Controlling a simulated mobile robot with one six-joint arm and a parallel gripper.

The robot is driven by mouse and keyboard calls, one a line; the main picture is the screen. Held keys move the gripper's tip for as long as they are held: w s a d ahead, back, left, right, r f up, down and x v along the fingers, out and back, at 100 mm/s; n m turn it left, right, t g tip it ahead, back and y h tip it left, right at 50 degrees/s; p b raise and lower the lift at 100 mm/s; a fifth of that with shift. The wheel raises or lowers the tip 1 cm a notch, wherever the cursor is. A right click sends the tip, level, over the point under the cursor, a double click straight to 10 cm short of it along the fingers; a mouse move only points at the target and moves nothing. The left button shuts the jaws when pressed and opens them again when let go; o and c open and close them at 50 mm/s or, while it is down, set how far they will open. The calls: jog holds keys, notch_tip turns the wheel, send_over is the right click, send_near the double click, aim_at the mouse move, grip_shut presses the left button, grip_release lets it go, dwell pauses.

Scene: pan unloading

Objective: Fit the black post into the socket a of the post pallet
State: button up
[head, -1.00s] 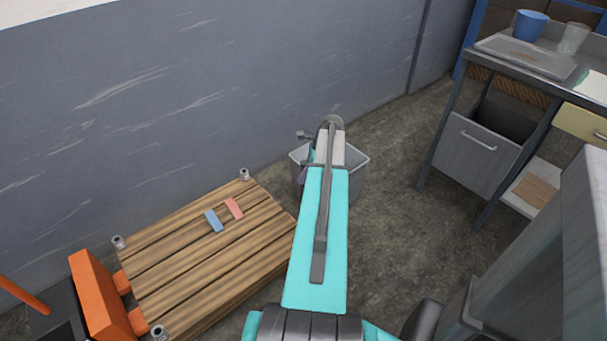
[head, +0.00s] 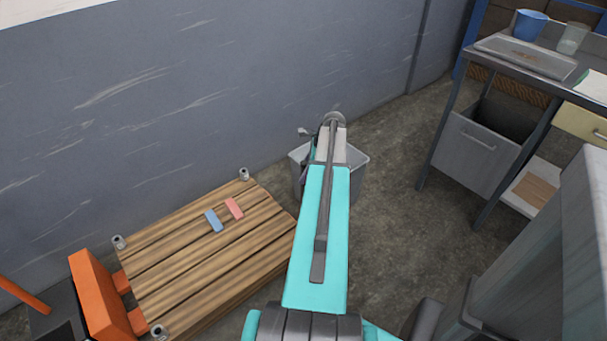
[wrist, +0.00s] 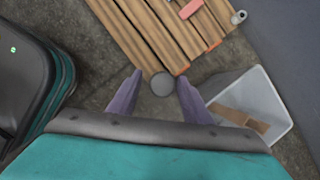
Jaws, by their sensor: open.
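The post pallet (head: 200,262) is a low wooden platform with small grey sockets at its corners, at the lower left of the head view. Three sockets show there; my arm hides the near right corner. In the wrist view the pallet (wrist: 150,38) lies at the top. A round dark grey disc (wrist: 162,85), seen end-on at a pallet corner, looks like the top of the black post. My gripper (wrist: 160,82) is open, with one purple finger on each side of the disc and gaps visible. The disc covers whatever is beneath it, so how it is seated cannot be seen.
A grey bin (head: 358,160) with brown pieces inside stands close to the pallet corner, also in the wrist view (wrist: 262,85). Blue (head: 213,220) and pink (head: 234,208) blocks lie on the pallet. A wall runs behind; a workbench (head: 500,75) stands at right.

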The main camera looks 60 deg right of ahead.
jog(key=v, duration=1.2)
jog(key=shift+r, duration=0.2)
jog(key=shift+p, duration=0.3)
